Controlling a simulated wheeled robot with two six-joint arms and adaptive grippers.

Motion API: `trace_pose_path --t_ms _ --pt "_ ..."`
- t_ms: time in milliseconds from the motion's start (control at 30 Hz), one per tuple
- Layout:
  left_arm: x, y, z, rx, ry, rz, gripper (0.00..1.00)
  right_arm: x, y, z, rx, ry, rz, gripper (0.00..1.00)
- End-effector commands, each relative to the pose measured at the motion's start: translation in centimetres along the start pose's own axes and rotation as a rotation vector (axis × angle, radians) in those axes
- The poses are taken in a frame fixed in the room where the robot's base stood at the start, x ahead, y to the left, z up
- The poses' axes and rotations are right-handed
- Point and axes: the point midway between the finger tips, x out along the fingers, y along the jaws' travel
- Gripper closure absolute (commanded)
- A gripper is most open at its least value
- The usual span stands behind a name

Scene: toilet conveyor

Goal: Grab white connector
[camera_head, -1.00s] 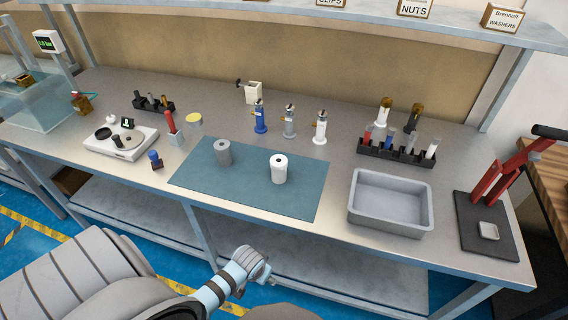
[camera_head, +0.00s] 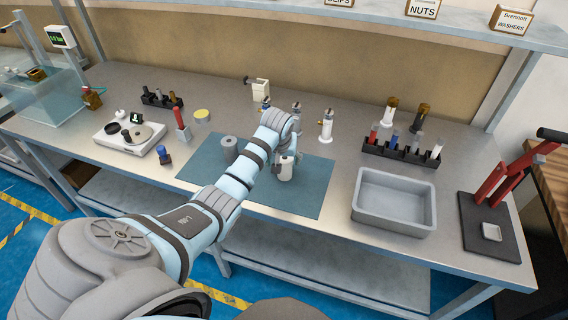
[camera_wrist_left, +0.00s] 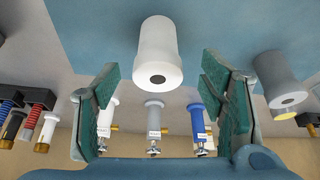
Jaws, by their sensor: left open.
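The white connector (camera_head: 286,173), a white cylinder with a dark hole in its end, stands upright on the blue-grey mat (camera_head: 305,205). In the left wrist view the white connector (camera_wrist_left: 157,50) is centred at the top, ahead of and between the green finger pads. My left gripper (camera_wrist_left: 162,88) is open and empty. In the head view my left arm reaches across the mat and my left gripper (camera_head: 290,153) is above and beside the connector, partly hidden by the wrist. My right gripper is not in view.
A grey cylinder (camera_head: 230,150) stands left of the white connector; the wrist view also shows it (camera_wrist_left: 283,82). Blue, grey and white fittings (camera_head: 326,125) stand behind the mat. A grey bin (camera_head: 394,203) is to the right. The mat's right part is clear.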

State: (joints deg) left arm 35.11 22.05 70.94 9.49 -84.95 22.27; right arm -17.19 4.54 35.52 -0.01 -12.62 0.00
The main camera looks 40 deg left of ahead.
Motion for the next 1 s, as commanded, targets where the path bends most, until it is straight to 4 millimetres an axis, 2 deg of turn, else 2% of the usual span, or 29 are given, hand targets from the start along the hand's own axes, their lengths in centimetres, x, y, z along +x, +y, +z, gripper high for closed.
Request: trace_pose_path --t_ms 167,300,400,600,667,933,1000 --pt "2.2 0.1 0.1 0.001 -0.001 0.000 0.35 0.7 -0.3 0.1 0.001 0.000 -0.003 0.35" --pt "5.2 0.2 0.1 0.001 -0.002 0.000 0.35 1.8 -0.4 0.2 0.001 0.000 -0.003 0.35" --pt "6.5 0.2 0.1 0.002 -0.001 -0.001 0.35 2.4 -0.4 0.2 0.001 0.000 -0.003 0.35" --pt "6.4 0.2 -0.1 0.003 0.001 0.000 0.35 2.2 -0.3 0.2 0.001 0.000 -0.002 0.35" --pt "6.4 0.2 -0.1 0.003 0.001 0.000 0.44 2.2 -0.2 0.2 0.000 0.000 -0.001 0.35" --pt "6.4 0.2 -0.1 0.003 0.001 0.000 0.87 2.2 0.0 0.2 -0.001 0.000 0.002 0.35" --pt "6.4 0.2 -0.1 0.003 0.001 0.000 0.87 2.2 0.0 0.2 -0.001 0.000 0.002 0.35"
